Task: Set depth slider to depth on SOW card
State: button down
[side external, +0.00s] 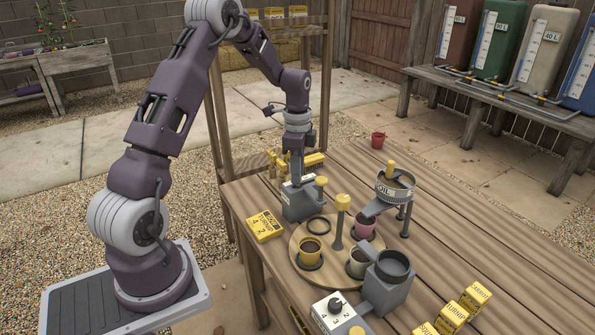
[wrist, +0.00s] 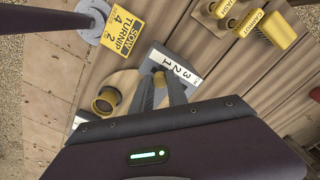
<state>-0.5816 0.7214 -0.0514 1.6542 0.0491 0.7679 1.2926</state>
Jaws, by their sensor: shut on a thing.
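A yellow SOW card (side external: 264,226) lies flat on the table left of the grey slider box (side external: 301,205). In the wrist view the card (wrist: 124,32) reads SOW TURNIP with a 4 and a 2. The slider box (wrist: 186,66) has a white scale face with the numbers 1, 2 and 3 visible. My gripper (side external: 297,180) points down at the top of this box and is shut on the slider's handle. In the wrist view my gripper's fingers (wrist: 161,82) cover part of the scale. The handle is mostly hidden, and its exact setting cannot be told.
A round wooden turntable (side external: 311,278) with several cups stands right beside the box. A soil hopper (side external: 395,184), a grey dispenser (side external: 386,285) and a white dial box (side external: 335,315) stand around it. Yellow seed blocks (side external: 475,297) line the near right.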

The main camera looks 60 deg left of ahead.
jog(key=shift+w, duration=0.1)
jog(key=shift+w+r, duration=0.1)
jog(key=shift+w, duration=0.9)
jog(key=c, duration=1.3)
grip_release()
jog(key=shift+s, duration=0.1)
